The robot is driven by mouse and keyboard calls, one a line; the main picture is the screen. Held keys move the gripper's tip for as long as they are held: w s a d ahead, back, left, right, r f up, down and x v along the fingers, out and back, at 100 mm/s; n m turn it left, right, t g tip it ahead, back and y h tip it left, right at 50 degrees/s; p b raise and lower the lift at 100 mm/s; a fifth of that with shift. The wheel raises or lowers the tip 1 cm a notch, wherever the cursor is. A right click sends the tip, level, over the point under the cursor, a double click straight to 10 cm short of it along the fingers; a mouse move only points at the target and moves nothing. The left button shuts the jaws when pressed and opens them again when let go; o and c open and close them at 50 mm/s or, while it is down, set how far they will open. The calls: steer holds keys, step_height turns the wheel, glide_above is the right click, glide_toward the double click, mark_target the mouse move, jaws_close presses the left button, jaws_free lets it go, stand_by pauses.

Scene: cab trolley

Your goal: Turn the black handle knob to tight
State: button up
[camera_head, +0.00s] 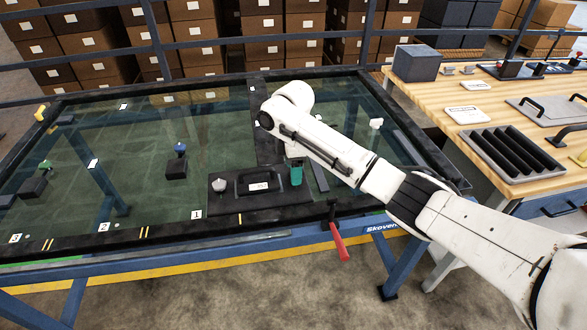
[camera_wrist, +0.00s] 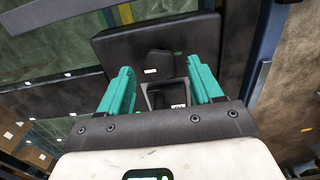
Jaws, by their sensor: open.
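A black plate (camera_head: 228,207) lies on the near edge of the glass-topped table, with a black arched handle (camera_head: 252,178) and a grey knob (camera_head: 219,186) on it. In the wrist view the plate (camera_wrist: 115,42) spans the top middle, with a dark raised knob-like part (camera_wrist: 158,62) on it. My gripper (camera_head: 296,175) is at the plate's right end in the head view. In the wrist view my gripper (camera_wrist: 160,82) is open, its teal fingers either side of that dark part with gaps. I cannot tell whether they touch the plate. Any tight marking is unreadable.
A red-handled lever (camera_head: 338,240) hangs at the table's front edge. Small blocks with a blue knob (camera_head: 180,148) and a green knob (camera_head: 45,164) stand on the glass at left. A wooden bench (camera_head: 450,100) with trays stands at right.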

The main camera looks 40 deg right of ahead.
steer(key=shift+f, duration=0.25)
steer(key=c, duration=1.1)
steer(key=shift+o, duration=0.2)
